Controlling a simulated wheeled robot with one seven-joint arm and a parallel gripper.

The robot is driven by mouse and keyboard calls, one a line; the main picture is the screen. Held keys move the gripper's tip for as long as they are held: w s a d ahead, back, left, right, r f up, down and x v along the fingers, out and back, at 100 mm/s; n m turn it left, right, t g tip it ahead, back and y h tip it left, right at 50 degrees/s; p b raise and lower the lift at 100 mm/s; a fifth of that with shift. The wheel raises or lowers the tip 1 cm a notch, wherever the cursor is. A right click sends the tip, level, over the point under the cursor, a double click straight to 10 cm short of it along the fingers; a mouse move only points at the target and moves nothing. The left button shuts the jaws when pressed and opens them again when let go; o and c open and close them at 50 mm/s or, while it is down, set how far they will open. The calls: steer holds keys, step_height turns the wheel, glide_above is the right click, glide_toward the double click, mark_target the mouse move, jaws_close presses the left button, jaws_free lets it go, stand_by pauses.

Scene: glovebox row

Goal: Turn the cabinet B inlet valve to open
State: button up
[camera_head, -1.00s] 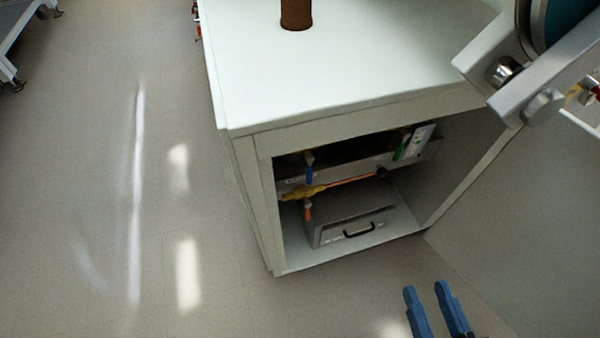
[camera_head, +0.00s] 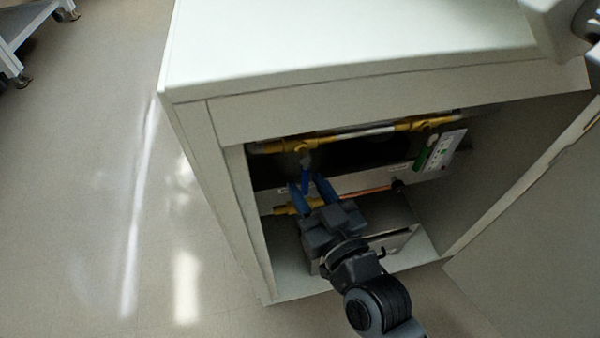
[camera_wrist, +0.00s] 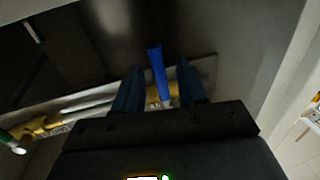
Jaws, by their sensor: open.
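A blue valve handle (camera_head: 306,180) hangs down from a yellow valve body (camera_head: 303,147) on the upper pipe inside the open cabinet. My gripper (camera_head: 308,184) reaches into the cabinet with its two blue fingers open, one on each side of the blue handle. In the wrist view, the blue handle (camera_wrist: 157,68) stands between the open fingers (camera_wrist: 160,72), with gaps visible on both sides. A green valve handle (camera_head: 423,152) is farther right on the same pipe. The small labels are unreadable, so I cannot tell which valve is the inlet.
The cabinet top (camera_head: 330,40) overhangs the opening. A lower yellow fitting (camera_head: 290,209) with an orange pipe lies behind my gripper. A white panel (camera_head: 446,150) is beside the green handle. The open door (camera_head: 540,230) stands at the right.

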mark_target(306, 185)
steer(key=shift+x, duration=2)
jaws_close()
